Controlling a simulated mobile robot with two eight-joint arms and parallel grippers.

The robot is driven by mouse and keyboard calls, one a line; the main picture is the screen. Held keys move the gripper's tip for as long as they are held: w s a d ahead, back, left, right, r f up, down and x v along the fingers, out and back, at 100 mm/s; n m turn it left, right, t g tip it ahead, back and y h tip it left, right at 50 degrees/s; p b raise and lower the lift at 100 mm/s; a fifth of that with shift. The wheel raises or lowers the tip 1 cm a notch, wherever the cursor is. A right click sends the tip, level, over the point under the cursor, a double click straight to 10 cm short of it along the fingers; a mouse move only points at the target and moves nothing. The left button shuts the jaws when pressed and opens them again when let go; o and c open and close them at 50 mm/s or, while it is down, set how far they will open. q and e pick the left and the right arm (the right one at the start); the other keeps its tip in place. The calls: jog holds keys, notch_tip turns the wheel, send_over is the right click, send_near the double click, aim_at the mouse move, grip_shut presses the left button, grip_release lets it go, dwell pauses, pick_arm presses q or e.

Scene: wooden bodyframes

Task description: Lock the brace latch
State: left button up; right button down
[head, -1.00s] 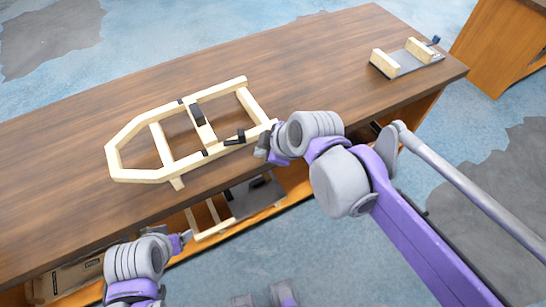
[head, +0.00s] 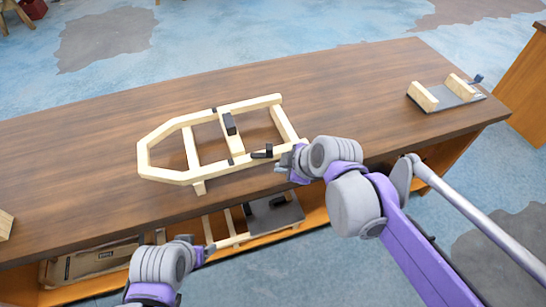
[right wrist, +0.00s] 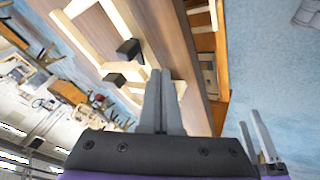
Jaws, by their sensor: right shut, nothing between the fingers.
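The pale wooden bodyframe (head: 178,177) lies on the table, its pointed end at the left. A black block (head: 230,124) sits on its crosspiece, and a smaller black latch-like part (head: 262,153) sits on the near rail. Both dark parts show in the right wrist view, one upper (right wrist: 129,50) and one lower (right wrist: 115,79); I cannot tell if the latch is locked. My right gripper (head: 281,168) is shut and empty, just right of the near-rail part, by the frame's right end. My left gripper (head: 209,249) is low at the table's front; its fingers look apart in the right wrist view (right wrist: 254,132).
The wooden table (head: 350,90) has free room behind the frame. A grey plate with two wooden blocks (head: 450,97) lies at the right end. A wood piece (head: 5,225) shows at the left edge.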

jog(key=w+a+f, duration=0.2)
jog(key=w+f, duration=0.2)
jog(key=w, duration=0.2)
jog(key=shift+w+f, duration=0.3)
jog(key=shift+w, duration=0.05)
